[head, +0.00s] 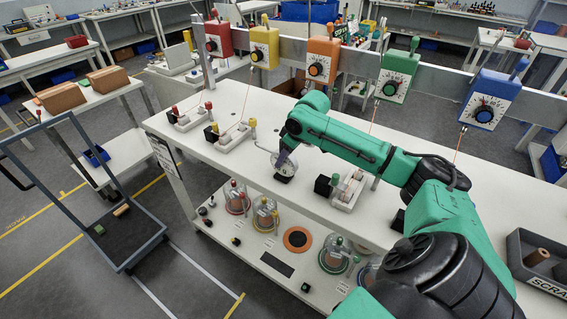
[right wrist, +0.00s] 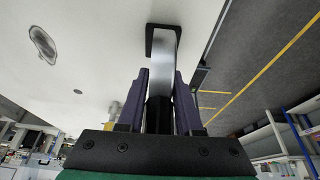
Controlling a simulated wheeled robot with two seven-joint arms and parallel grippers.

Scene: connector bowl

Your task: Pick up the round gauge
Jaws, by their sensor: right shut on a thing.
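The round gauge (head: 283,168) has a pale dial face and shows at the end of my right arm, over the white bench top, in the head view. My right gripper (head: 287,153) is at its upper edge and shut on it. In the right wrist view, the dark purple fingers (right wrist: 161,100) close on a pale, edge-on body with a dark stem, which appears to be the gauge (right wrist: 163,65). Its face is turned away there. I cannot tell whether the gauge touches the bench. My left gripper is not in view.
The white bench (head: 240,115) carries several small clamp fixtures, one (head: 347,189) just right of the gauge. Coloured dial boxes hang on a rail (head: 430,90) behind. A grey scrap bin (head: 540,262) stands at the right. Glass jars stand on the lower shelf (head: 265,245).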

